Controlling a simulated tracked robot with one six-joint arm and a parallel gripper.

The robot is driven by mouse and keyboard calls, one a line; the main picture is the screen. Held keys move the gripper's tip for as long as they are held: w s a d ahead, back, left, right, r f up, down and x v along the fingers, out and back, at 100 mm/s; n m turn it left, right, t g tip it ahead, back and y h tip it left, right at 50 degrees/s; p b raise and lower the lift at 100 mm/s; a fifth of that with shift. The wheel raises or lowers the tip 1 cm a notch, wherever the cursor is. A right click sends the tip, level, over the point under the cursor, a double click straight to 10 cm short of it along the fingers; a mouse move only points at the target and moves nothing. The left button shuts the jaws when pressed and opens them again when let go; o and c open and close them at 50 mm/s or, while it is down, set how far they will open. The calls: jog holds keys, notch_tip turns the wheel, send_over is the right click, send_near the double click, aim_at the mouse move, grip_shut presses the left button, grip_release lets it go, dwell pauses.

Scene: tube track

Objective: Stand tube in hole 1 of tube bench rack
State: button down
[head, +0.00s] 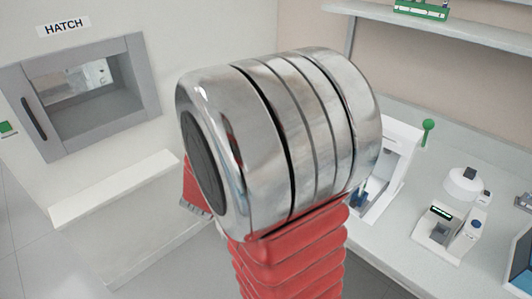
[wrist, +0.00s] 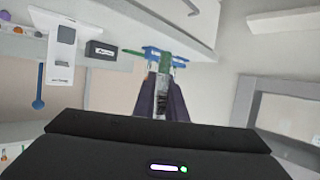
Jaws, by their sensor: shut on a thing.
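My gripper (wrist: 163,78) shows in the wrist view as two dark fingers, shut on a narrow item between them. This seems to be the tube (wrist: 165,62), with a green part at the fingertips; its lower part is hidden or too small to make out. Blue pieces (wrist: 152,50) lie at the fingertips, and I cannot tell what they belong to. In the head view my own arm fills the middle and hides the gripper. A green rack (head: 420,9) stands on the upper shelf; I cannot tell whether it is the bench rack. Hole 1 is not visible.
The bench (head: 410,220) on the right bears a white instrument (head: 397,150), a small device with a display (head: 445,228) and a round white device (head: 463,184). A wall hatch (head: 90,95) is at left. A black box (wrist: 101,50) shows in the wrist view.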

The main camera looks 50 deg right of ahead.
jog(key=w+a+f+n+t+y, duration=0.1)
jog(key=w+a+n+y, duration=0.1)
jog(key=a, duration=0.8)
jog(key=w+a+f+n+t+y, duration=0.2)
jog(key=w+a, duration=0.3)
jog(key=a, duration=0.4)
jog(key=w+a+f+n+t+y, duration=0.1)
jog(key=w+a+n+y, duration=0.2)
jog(key=a, duration=0.7)
jog(key=shift+w+a+f+t, duration=0.15)
jog(key=shift+w+a+t, duration=0.25)
jog(key=shift+w, duration=0.1)
jog(key=shift+w+d, duration=0.1)
jog(key=shift+w, duration=0.05)
